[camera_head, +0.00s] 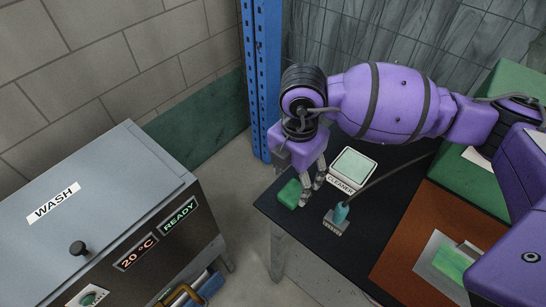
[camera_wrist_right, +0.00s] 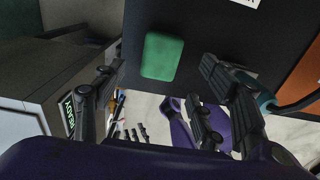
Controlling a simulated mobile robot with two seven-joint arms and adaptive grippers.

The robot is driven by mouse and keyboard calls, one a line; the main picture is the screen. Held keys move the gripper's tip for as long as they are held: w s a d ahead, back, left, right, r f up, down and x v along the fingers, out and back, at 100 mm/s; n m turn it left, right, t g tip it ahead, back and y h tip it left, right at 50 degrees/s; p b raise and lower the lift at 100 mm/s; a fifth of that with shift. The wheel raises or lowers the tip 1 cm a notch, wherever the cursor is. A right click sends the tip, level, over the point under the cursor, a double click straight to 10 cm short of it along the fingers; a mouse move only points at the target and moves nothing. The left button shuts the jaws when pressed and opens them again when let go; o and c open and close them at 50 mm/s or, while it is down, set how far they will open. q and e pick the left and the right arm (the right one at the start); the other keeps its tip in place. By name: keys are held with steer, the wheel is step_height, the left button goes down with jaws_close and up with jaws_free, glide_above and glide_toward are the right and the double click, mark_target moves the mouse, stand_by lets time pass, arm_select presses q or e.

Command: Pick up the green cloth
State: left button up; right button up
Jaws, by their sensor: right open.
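The green cloth (camera_head: 289,194), a small folded-looking green block, lies on the black work surface near its left corner. In the right wrist view the cloth (camera_wrist_right: 163,56) lies flat and whole, in the gap between the fingers. My right gripper (camera_head: 311,194) points down just right of the cloth in the head view, its fingers spread and empty. In the right wrist view the right gripper (camera_wrist_right: 162,66) has fingers on both sides of the cloth, with no clear contact. My left gripper does not show clearly.
A teal-handled brush (camera_head: 340,214) and a pale green box labelled CLEANER (camera_head: 352,168) sit just right of the gripper. A grey WASH machine (camera_head: 95,200) stands left, across a floor gap. A blue post (camera_head: 262,80) rises behind. An orange-brown mat (camera_head: 425,235) is at right.

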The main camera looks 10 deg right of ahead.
mark_target(293, 191)
steer(key=f, duration=0.5)
steer(key=shift+d, duration=0.2)
steer(key=shift+f, duration=0.4)
steer(key=shift+w+f, duration=0.1)
steer(key=shift+f, duration=0.05)
steer(key=c, duration=1.1)
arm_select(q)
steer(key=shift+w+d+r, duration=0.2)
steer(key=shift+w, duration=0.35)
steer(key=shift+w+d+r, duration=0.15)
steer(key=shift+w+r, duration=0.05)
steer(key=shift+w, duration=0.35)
arm_select(e)
steer(key=shift+c, duration=0.2)
